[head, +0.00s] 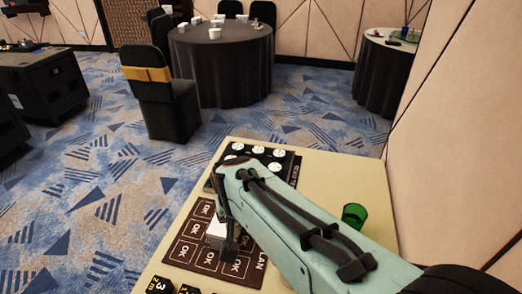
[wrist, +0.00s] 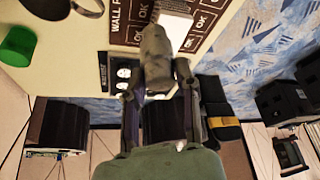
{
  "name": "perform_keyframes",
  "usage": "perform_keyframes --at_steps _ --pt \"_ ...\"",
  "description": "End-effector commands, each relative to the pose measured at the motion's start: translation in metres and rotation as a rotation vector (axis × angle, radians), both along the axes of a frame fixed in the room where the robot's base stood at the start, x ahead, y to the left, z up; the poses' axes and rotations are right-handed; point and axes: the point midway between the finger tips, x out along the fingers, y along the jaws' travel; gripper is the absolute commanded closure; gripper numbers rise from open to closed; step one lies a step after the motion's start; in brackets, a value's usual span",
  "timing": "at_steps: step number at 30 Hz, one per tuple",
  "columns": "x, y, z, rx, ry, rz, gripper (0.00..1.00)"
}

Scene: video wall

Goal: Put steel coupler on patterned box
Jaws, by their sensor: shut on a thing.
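My gripper (wrist: 157,78) is shut on the steel coupler (wrist: 157,52), a dull grey-brown cylinder held between the two fingers in the wrist view. In the head view my gripper (head: 229,240) is over the brown OK mat, and the coupler cannot be made out there. A pale, box-like block (head: 216,231) is on the mat beside my fingers; it also shows as a white face (wrist: 176,24) just beyond the coupler. Its pattern, if any, is not visible, so I cannot tell if it is the patterned box. Whether coupler and block touch is unclear.
The beige table (head: 345,190) carries the brown OK mat (head: 185,250), a black panel with white discs (head: 257,152), a green cup (head: 354,215) and small black number blocks (head: 160,285). A wall (head: 440,150) rises at the right. The table's left edge is open to carpet.

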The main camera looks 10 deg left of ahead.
Motion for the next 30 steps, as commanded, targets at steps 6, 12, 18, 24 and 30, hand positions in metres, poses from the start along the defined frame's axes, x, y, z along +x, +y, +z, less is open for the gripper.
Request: perform_keyframes --at_steps 6,12,18,24,30 --pt "0.048 0.036 -0.029 -0.003 0.002 0.000 1.00" --pt "0.080 0.061 -0.067 -0.002 0.002 0.001 1.00" --pt "0.095 0.072 -0.087 0.000 0.000 0.000 1.00" --pt "0.100 0.075 -0.105 -0.002 0.001 0.000 1.00" --pt "0.100 0.075 -0.125 -0.001 0.000 0.000 1.00"
